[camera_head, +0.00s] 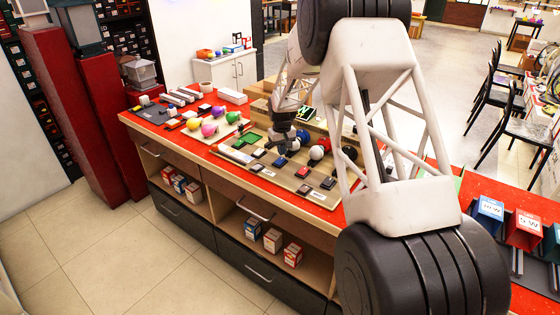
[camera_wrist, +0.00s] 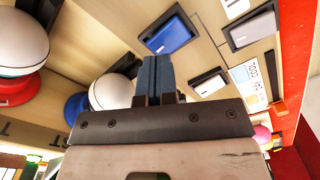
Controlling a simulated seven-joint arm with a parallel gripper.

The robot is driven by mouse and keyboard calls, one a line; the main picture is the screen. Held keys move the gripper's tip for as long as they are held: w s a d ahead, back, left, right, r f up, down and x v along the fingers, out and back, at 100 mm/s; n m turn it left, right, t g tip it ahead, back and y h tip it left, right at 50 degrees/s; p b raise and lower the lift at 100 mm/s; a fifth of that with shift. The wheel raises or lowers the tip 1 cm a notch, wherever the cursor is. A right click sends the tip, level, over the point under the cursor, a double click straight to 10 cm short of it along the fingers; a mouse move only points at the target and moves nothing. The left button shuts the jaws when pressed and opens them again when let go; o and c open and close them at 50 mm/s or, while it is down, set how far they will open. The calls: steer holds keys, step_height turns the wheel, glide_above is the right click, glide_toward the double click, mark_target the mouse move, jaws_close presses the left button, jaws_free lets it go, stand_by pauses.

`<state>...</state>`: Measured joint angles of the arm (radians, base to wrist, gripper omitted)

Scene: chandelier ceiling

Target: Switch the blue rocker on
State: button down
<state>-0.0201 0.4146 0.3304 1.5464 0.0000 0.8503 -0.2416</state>
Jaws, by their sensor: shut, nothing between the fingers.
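The blue rocker (camera_wrist: 170,35) sits in a dark frame on the beige board, just beyond my fingertips in the wrist view. In the head view the blue rocker (camera_head: 280,161) is small, close below my gripper (camera_head: 284,147). My gripper (camera_wrist: 158,62) is shut and empty, its fingers together and pointing at the board beside the rocker's near edge. I cannot tell whether the tips touch it. Which side of the rocker is pressed in is not clear.
A white rocker (camera_wrist: 209,82) and a pale rocker (camera_wrist: 251,28) are close by. More rockers, such as a red one (camera_head: 303,172), share the board. Coloured bulbs (camera_head: 209,129) lie further left on the red counter.

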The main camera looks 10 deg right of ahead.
mark_target(282, 158)
steer(key=shift+f, duration=1.35)
stand_by(1.5)
steer(key=shift+r, duration=0.1)
steer(key=shift+r, duration=3.45)
